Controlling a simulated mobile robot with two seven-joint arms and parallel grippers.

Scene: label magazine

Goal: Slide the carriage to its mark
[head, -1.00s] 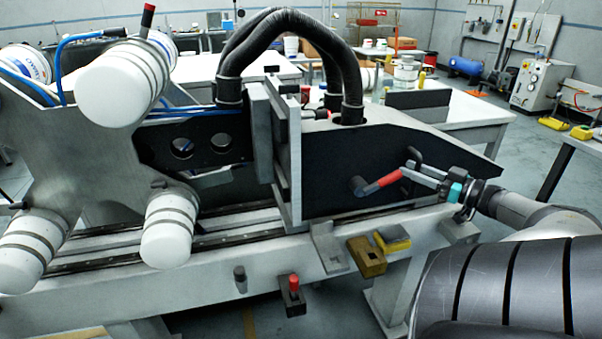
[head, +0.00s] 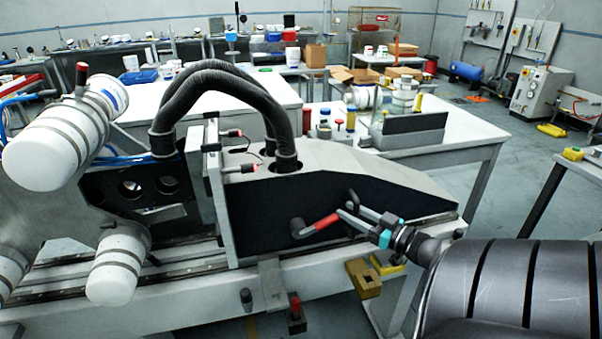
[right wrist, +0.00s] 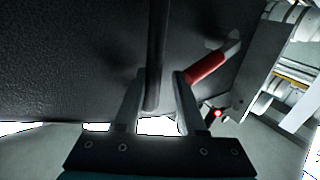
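The carriage (head: 335,180) is a large dark-faced grey housing with black hoses on top, on rails along a pale beam (head: 200,318). A grey bracket (head: 271,285) hangs from its lower left, close to a red-topped knob (head: 296,312). My right gripper (head: 352,214) is at the dark handle (head: 351,196) on its face. In the right wrist view the handle (right wrist: 156,55) is between the two fingers (right wrist: 159,80), which appear closed on it. A red-gripped lever (head: 320,225) is beside them. I cannot make out a mark. My left gripper is out of view.
A brass block (head: 364,279) and a yellow block (head: 386,263) are on the beam's front, right of the bracket. A short dark knob (head: 247,298) stands left of the red-topped one. White cylinders (head: 118,265) stick out at left. A white table (head: 465,132) stands behind.

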